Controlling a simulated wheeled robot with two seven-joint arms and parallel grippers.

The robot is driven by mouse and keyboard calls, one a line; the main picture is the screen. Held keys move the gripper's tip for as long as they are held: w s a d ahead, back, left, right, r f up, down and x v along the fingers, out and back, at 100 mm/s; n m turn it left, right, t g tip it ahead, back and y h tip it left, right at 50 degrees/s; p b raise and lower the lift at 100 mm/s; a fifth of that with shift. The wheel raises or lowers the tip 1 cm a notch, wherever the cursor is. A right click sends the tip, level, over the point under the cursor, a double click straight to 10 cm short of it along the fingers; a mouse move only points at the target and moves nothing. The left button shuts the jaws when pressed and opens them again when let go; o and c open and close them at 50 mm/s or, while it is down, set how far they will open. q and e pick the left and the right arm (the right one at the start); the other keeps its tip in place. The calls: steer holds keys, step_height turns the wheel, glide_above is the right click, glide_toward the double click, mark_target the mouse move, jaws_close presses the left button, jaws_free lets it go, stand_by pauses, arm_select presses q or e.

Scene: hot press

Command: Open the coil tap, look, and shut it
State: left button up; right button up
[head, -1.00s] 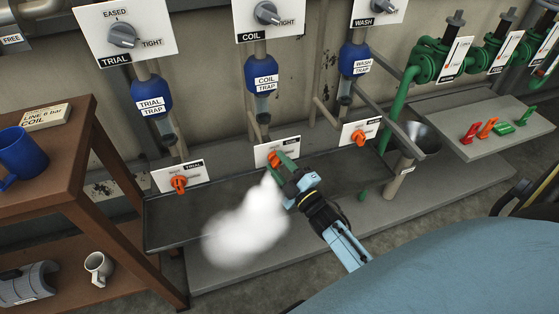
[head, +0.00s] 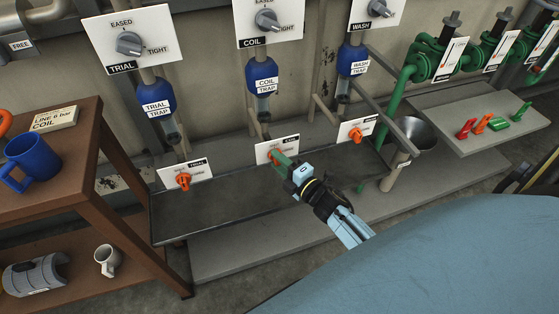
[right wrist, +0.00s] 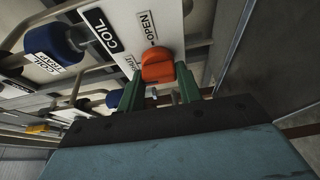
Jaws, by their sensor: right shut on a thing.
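The orange coil tap (head: 274,155) sits on a white plate (head: 263,150) below the coil trap, above the dark trough. My right gripper (head: 283,160) reaches up to it from the lower right. In the right wrist view the orange tap handle (right wrist: 158,68) lies between the green fingers of my right gripper (right wrist: 160,90), which are shut on it. The plate there reads COIL, OPEN and, partly covered, SHUT. No steam shows at the tap. The blue coil trap (head: 264,72) hangs above. My left gripper is out of view.
The trial tap (head: 183,181) and wash tap (head: 356,135) stand either side along the trough (head: 210,210). A funnel (head: 414,132) is at the right, beside a shelf (head: 480,108) with red, orange and green handles. A wooden stand (head: 95,165) holds a blue mug (head: 34,160).

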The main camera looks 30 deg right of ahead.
stand_by(0.4)
steer(key=o, duration=1)
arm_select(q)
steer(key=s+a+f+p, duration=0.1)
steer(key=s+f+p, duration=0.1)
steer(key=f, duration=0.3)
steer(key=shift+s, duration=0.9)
arm_select(e)
steer(key=s+d, duration=0.2)
steer(key=s, duration=1.1)
steer(key=shift+s, duration=0.15)
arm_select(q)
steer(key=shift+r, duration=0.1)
arm_select(e)
steer(key=shift+d, duration=0.1)
